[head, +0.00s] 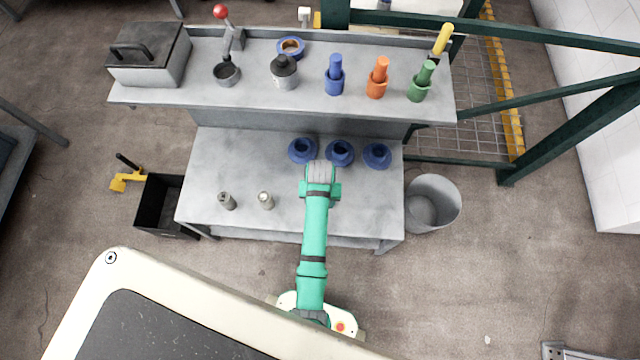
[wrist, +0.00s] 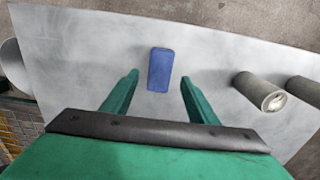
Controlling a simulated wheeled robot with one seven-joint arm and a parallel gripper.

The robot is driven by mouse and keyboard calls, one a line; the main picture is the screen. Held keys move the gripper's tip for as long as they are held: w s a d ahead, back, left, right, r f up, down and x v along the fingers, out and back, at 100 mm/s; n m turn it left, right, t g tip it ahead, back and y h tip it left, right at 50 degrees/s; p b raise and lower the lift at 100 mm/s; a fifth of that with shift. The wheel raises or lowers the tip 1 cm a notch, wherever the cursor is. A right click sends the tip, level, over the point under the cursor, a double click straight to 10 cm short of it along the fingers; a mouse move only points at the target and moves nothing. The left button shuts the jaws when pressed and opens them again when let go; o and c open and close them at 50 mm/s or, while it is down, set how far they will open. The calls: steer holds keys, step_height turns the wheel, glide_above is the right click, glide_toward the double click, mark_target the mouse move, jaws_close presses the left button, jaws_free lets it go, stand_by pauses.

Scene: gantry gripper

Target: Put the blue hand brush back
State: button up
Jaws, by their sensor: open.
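A small blue block, seemingly the blue hand brush (wrist: 160,69), lies on the grey lower bench top in the wrist view. Its long side runs roughly up and down the picture, and no bristles show. My gripper (wrist: 161,80) is open above it, with one green finger to each side and visible gaps. Neither finger appears to touch it. In the head view my gripper (head: 320,190) is over the front right part of the bench (head: 240,165), and the brush is hidden beneath it.
Several blue flanged parts (head: 302,150) stand behind my gripper; two grey cylinders (head: 265,200) (head: 227,201) stand left. The raised shelf (head: 255,98) holds a toolbox (head: 150,53) and blue (head: 335,78), orange (head: 377,80) and green (head: 420,85) items. A bin (head: 433,203) stands right.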

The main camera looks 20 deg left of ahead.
step_height(320, 180, up, 5)
steer(key=s+d+r+m+t+y, duration=0.1)
steer(key=s+m+t+y, duration=0.1)
steer(key=s+t, duration=0.65)
steer(key=s+d+r+t, duration=0.2)
steer(key=s+d+r, duration=0.1)
steer(key=r, duration=0.5)
steer(key=s+d+r+t+h, duration=0.1)
steer(key=s+d+r, duration=0.3)
steer(key=r, duration=0.4)
steer(key=s+d+r+m+t+h, duration=0.1)
steer(key=s+d+r+t, duration=0.3)
steer(key=r, duration=0.5)
steer(key=shift+s+d, duration=0.2)
steer(key=shift+s, duration=0.35)
steer(key=shift+r, duration=0.1)
